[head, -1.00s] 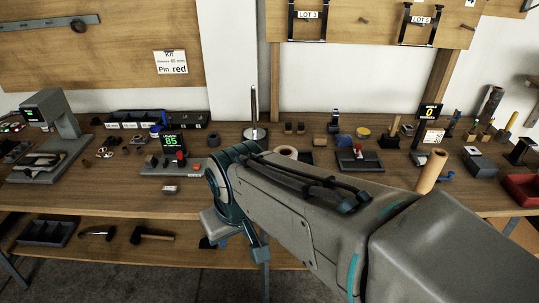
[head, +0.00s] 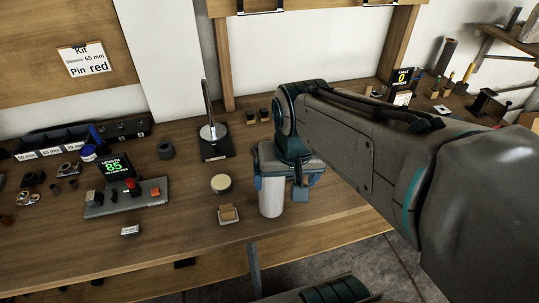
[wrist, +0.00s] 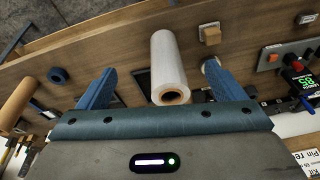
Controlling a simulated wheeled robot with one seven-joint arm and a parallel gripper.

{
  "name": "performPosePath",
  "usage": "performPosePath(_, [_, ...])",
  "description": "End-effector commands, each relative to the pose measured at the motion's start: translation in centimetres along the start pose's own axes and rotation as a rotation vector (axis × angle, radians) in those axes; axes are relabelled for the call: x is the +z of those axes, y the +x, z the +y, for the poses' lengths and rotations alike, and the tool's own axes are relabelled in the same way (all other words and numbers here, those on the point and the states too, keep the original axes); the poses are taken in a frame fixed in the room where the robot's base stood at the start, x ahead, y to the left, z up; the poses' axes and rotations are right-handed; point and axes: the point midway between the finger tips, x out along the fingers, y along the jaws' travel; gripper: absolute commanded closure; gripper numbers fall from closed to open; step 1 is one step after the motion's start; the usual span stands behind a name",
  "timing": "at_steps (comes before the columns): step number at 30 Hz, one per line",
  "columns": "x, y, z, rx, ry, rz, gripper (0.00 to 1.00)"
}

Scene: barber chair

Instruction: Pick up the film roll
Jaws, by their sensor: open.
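The film roll is a whitish, see-through cylinder with a brown core. In the head view the film roll (head: 271,199) stands upright near the front of the bench, its top hidden by my gripper. In the wrist view the film roll (wrist: 168,58) shows its core end toward the camera, between the two blue fingers. My gripper (wrist: 160,72) is open, with a visible gap on each side of the roll. In the head view my gripper (head: 282,186) points down over the roll, with a finger at either side.
A round cream-topped tin (head: 221,184) and a wooden block on a small pad (head: 229,214) stand just left of the roll. A control box (head: 125,197) with a red knob is further left. A brown roll (wrist: 18,101) is at the left in the wrist view.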

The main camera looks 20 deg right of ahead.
Motion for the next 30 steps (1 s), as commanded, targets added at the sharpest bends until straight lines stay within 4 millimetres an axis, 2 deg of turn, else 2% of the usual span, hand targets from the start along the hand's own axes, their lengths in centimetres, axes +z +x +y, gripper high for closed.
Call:
performPosePath(9, [-8.0, 0.4, -1.4, 0.074, 0.636, -0.127, 0.11])
performPosePath(15, [-11.1, 1.0, -2.1, 0.125, 0.910, -0.169, 0.11])
performPosePath(20, [-11.9, 1.5, -2.3, 0.144, 0.994, -0.181, 0.11])
performPosePath(22, [-11.8, 2.4, -2.3, 0.147, 1.004, -0.183, 0.11])
performPosePath(30, [-10.5, 7.5, -2.1, 0.148, 1.001, -0.185, 0.11])
